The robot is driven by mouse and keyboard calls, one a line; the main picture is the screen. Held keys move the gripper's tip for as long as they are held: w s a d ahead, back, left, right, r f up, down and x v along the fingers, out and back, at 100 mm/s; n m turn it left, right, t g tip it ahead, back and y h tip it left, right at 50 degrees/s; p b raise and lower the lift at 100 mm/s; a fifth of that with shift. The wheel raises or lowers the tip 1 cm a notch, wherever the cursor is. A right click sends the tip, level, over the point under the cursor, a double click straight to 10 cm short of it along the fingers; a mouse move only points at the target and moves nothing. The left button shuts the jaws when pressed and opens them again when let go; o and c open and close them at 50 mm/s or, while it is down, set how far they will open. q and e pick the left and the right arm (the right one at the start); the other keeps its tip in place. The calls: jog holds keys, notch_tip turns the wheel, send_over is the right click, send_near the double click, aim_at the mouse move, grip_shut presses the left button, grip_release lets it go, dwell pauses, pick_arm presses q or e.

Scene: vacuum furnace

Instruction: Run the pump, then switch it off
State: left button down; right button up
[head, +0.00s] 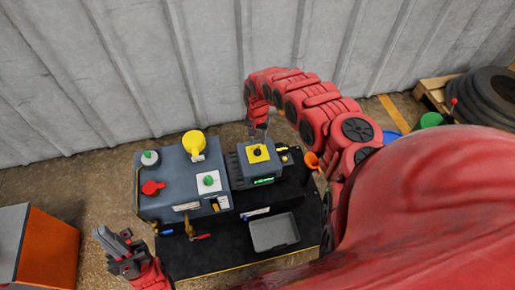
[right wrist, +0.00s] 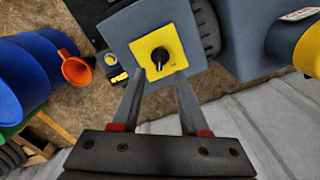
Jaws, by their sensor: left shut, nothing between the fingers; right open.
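The pump unit (head: 262,168) stands on the dark bench top, with a black rotary knob on a yellow plate (head: 258,153) and a small lit green display (head: 263,181) on its front. In the right wrist view the knob (right wrist: 160,57) lies ahead of my right gripper (right wrist: 160,95), whose two fingers are open and apart with nothing between them. The fingertips reach close to the plate's edge; I cannot tell whether they touch it. My left gripper (head: 118,246) is shut and empty at the bench's left front, away from the pump.
Left of the pump, the grey furnace housing (head: 170,180) carries a yellow part (head: 194,143), a red knob (head: 152,187) and a green knob (head: 208,180). A grey tray (head: 274,232) sits in front. An orange funnel (right wrist: 76,70) stands near a blue drum (right wrist: 30,70).

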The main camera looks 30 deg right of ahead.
aim_at(257, 149)
notch_tip(257, 149, down, 5)
jog(key=shift+a+r+b, duration=0.1)
jog(key=shift+r+b, duration=0.05)
jog(key=shift+b, duration=0.35)
jog(key=shift+w+f, duration=0.1)
jog(key=shift+f, duration=0.25)
jog(key=shift+f+b, duration=0.3)
jog(key=shift+f, duration=0.3)
grip_shut()
